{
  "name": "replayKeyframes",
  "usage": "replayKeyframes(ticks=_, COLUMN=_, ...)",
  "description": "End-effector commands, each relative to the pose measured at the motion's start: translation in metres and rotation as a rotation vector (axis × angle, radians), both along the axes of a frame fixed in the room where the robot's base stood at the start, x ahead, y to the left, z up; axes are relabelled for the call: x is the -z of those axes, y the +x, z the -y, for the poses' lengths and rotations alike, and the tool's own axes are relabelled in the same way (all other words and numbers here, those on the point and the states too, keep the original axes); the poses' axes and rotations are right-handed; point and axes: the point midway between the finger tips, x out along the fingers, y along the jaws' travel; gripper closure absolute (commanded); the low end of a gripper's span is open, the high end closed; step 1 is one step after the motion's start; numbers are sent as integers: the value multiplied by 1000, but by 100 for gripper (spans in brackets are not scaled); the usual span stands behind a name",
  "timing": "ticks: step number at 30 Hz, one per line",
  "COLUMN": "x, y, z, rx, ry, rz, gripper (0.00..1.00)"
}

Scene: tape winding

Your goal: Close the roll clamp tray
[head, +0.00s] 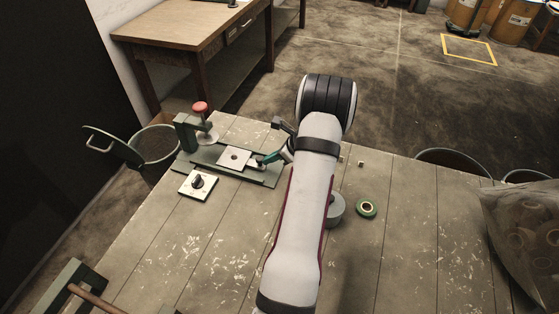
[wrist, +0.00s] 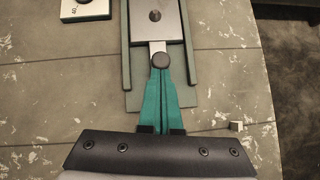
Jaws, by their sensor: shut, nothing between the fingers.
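The roll clamp tray is a light grey square plate (head: 234,159) with a dark central pin, on a green railed base (head: 207,157) at the left of the bench. In the wrist view the plate (wrist: 172,24) lies between two green rails. A narrow tongue with a dark round knob (wrist: 160,61) sticks out from its near edge. My gripper (wrist: 161,72) is shut, with its green fingertips right at the knob and nothing between them. Whether they touch it I cannot tell. In the head view my gripper (head: 267,160) reaches to the tray's right end.
A red-knobbed clamp post (head: 200,108) stands behind the tray. A small plate with a black dial (head: 198,183) lies in front. The front bench is mostly clear.

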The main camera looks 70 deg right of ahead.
Motion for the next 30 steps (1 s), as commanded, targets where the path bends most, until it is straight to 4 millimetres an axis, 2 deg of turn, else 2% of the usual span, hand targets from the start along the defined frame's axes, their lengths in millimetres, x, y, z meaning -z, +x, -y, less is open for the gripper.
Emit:
replayKeyframes(ticks=1, x=0, y=15, z=-1, rx=-7, ry=-1, rz=0, gripper=100)
replayKeyframes(ticks=6, x=0, y=58, z=-1, rx=-4, ry=0, rz=0, gripper=100)
replayKeyframes(ticks=12, x=0, y=84, z=-1, rx=-1, ry=0, rz=0, gripper=100)
replayKeyframes(ticks=25, x=-1, y=86, z=-2, rx=0, ry=5, rz=6, gripper=100)
replayKeyframes(ticks=28, x=-3, y=69, z=-3, rx=4, ry=2, rz=3, gripper=100)
replayKeyframes(ticks=30, x=-7, y=47, z=-4, rx=9, ry=0, rz=1, gripper=100)
